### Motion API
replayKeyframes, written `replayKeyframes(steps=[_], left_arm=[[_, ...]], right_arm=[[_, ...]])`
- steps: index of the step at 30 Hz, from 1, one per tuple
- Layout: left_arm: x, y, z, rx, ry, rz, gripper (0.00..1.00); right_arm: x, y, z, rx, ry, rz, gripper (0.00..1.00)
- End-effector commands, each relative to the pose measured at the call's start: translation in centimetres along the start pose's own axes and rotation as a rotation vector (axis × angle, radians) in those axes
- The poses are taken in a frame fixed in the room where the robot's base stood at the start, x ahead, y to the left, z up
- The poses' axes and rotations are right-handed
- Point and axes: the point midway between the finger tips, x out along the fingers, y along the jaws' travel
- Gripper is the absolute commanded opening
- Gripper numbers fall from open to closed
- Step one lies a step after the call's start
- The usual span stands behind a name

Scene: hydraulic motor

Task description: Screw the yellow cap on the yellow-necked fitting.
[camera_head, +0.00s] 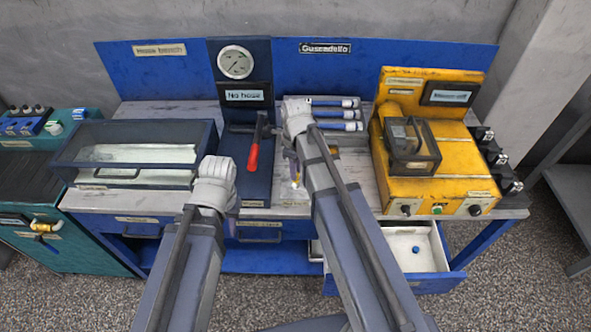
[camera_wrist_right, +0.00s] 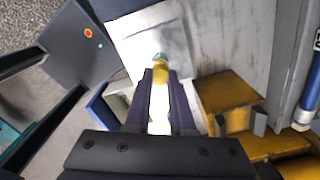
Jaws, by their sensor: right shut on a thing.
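My right gripper (camera_head: 294,178) is over the worktop in the middle, right of the red-handled lever. In the right wrist view its two dark fingers (camera_wrist_right: 161,82) are shut on a small yellow piece (camera_wrist_right: 160,71), which looks like the yellow cap. A grey rounded end (camera_wrist_right: 159,57) shows just beyond the yellow piece. I cannot tell whether that is the fitting, or whether the two are joined. I cannot make out the yellow-necked fitting separately. My left gripper (camera_head: 232,207) is at the bench's front edge, mostly hidden by its own wrist; its jaws are unclear.
A red-handled lever (camera_head: 253,155) stands on the blue gauge panel between my arms. A glass-lidded case (camera_head: 135,180) is on the left, and a yellow machine (camera_head: 437,185) on the right. Blue cylinders (camera_head: 338,126) lie behind. An open drawer (camera_head: 440,276) holds a small blue piece (camera_head: 415,249).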

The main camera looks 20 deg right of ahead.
Motion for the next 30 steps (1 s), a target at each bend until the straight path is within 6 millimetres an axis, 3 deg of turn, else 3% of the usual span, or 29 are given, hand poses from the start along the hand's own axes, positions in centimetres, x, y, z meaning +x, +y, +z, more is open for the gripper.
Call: replayKeyframes(steps=[14, 24, 30], left_arm=[[0.04, 0.0, 0.0, 0.0, 0.0, 0.0, 0.27], [0.13, 0.01, -0.01, 0.0, 0.0, 0.0, 0.27], [0.13, 0.01, -0.01, 0.0, 0.0, 0.0, 0.27]], right_arm=[[0.04, 0.01, -0.01, 0.102, 0.0, 0.0, 0.0], [0.13, 0.01, 0.0, 0.506, 0.0, 0.0, 0.0], [0.13, 0.01, 0.0, 0.584, 0.0, 0.0, 0.0]])
